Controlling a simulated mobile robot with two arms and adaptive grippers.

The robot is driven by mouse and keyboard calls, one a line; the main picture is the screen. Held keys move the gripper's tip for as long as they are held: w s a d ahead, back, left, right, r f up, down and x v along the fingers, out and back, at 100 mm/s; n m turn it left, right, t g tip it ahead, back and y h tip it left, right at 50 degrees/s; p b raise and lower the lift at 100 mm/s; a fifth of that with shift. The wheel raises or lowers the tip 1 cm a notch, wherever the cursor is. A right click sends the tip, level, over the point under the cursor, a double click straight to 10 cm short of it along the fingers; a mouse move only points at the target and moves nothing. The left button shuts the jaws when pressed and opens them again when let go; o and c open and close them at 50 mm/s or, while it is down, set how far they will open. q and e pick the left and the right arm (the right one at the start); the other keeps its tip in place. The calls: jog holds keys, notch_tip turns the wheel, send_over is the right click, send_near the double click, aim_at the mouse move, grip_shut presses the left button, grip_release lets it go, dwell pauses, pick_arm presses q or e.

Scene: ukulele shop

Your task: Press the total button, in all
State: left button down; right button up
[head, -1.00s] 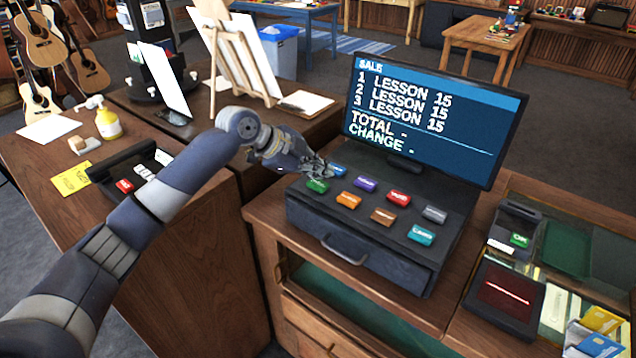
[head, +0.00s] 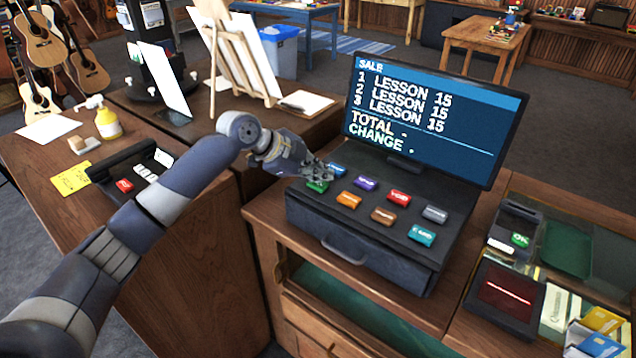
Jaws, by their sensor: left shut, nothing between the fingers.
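The cash register (head: 362,245) stands on a wooden counter, with coloured buttons on its sloped top. Its screen (head: 433,118) reads SALE, three LESSON 15 lines, then TOTAL and CHANGE with only dashes. My left gripper (head: 322,175) is shut and empty at the register's back left keys. Its fingertips partly cover the green button (head: 317,187) and are beside the blue button (head: 338,169); I cannot tell whether they touch either. The button labels are too small to read surely, so I cannot tell which is total. My right gripper is not in view.
Purple (head: 366,183), red (head: 399,197), orange (head: 349,200), brown (head: 383,216), grey (head: 435,214) and teal (head: 421,236) buttons lie close by. A card terminal (head: 515,228) stands at right. A black handled device (head: 125,165) is on the left counter.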

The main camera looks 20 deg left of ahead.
aim_at(319, 185)
pick_arm(q)
jog(key=shift+f, duration=0.45)
dwell(0.4)
jog(key=shift+r+p, duration=0.65)
jog(key=shift+r, duration=0.25)
jog(key=shift+r, duration=0.1)
notch_tip(319, 185, up, 5)
jog(key=p, duration=0.4)
dwell(0.5)
